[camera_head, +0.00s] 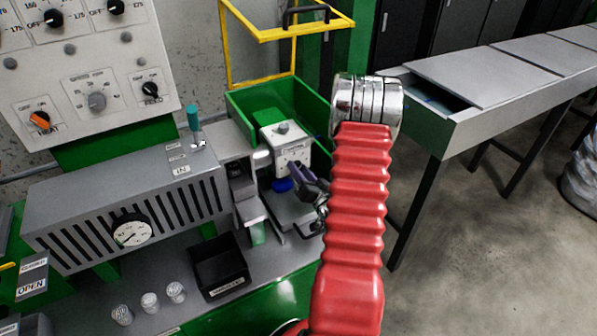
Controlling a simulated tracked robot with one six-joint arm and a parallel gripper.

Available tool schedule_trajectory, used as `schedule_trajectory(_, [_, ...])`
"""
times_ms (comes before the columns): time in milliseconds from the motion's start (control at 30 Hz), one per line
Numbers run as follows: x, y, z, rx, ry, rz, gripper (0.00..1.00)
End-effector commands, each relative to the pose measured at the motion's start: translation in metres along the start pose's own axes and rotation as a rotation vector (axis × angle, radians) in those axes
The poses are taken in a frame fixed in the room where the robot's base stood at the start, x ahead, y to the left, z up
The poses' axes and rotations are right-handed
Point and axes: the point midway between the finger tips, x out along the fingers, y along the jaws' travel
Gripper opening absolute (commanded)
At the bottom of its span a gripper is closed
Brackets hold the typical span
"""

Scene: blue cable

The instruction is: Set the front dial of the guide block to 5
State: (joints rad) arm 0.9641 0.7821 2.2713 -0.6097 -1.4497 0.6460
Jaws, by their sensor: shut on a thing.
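The guide block (287,142) is a small white block with a knob (283,128) on top and dark marks on its front face. It stands in front of the green bin. My gripper (297,172), dark with purple parts, reaches the lower front face of the block from the right. It is shut on the front dial, which its fingers largely hide. The dial's setting cannot be read. Blue cable (283,185) shows just below the block, left of my fingers.
The green bin (248,103) with a yellow frame (290,33) rises behind the block. A grey slotted housing with a gauge (133,231), a black box (219,267) and several small white pieces lie left. A grey conveyor (480,75) stands right.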

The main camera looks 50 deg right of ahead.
Motion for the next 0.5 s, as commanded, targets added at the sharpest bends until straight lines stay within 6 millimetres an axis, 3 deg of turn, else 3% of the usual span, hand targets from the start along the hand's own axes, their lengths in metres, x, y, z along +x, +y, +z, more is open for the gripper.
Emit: schedule_trajectory(500, [0.0006,0.0008,0.0005,0.032,-0.005,0.001,0.10])
